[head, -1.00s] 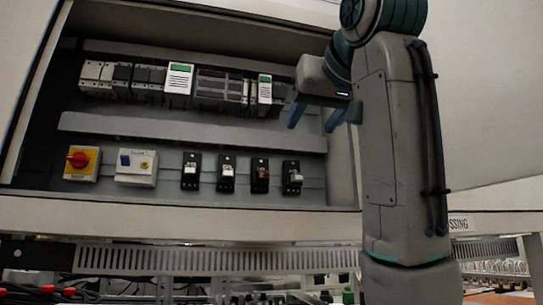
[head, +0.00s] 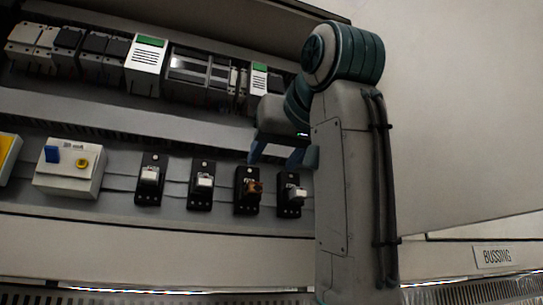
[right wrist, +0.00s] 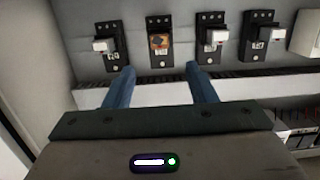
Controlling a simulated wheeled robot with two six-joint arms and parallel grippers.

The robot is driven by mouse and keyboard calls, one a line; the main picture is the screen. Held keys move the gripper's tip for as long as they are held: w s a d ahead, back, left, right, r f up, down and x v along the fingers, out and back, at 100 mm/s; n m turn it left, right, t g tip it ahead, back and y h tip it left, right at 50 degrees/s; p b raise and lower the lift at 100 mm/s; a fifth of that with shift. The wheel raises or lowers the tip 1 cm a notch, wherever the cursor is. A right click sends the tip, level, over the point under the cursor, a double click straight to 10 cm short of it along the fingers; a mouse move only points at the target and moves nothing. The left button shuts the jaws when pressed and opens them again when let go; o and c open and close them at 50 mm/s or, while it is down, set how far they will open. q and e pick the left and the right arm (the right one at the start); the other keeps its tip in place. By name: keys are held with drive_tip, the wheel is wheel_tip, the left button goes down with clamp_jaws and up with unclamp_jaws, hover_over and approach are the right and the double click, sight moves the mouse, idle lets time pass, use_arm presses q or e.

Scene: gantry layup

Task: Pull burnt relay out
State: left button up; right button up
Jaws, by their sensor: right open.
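The burnt relay (head: 254,188), brown and scorched, sits in a black socket (head: 243,205) in the lower row of the cabinet, third from the left. In the right wrist view the relay (right wrist: 159,41) shows orange-brown, just beyond the gap between my fingertips. My right gripper (head: 277,157) is open and empty, its two blue fingers a little above the burnt relay and the white relay to its right. In the right wrist view my fingers (right wrist: 160,70) stand apart on either side of the burnt relay's line, not touching it. My left gripper is not in view.
White relays (head: 202,180) sit in similar black sockets on both sides of the burnt one. A white box with a blue switch (head: 70,168) is further left. A grey duct (head: 130,118) and a row of modules (head: 146,62) lie above.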

sight(256, 186)
drive_tip(key=p+x, duration=0.5)
drive_tip(key=x, duration=0.3)
drive_tip(key=shift+w+a+p, duration=0.15)
drive_tip(key=shift+w+p, duration=0.15)
drive_tip(key=shift+w+a, duration=0.1)
drive_tip(key=shift+w, duration=0.2)
drive_tip(key=shift+w+f+p, duration=0.1)
drive_tip(key=shift+w+p, duration=0.15)
drive_tip(key=shift+p, duration=0.05)
drive_tip(key=shift+w+a+f, duration=0.15)
drive_tip(key=shift+w, duration=0.15)
drive_tip(key=shift+s, duration=0.1)
clamp_jaws()
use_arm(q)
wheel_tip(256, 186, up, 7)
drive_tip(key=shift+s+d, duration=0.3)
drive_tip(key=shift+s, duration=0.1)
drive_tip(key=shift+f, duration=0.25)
use_arm(e)
drive_tip(key=shift+s, duration=0.15)
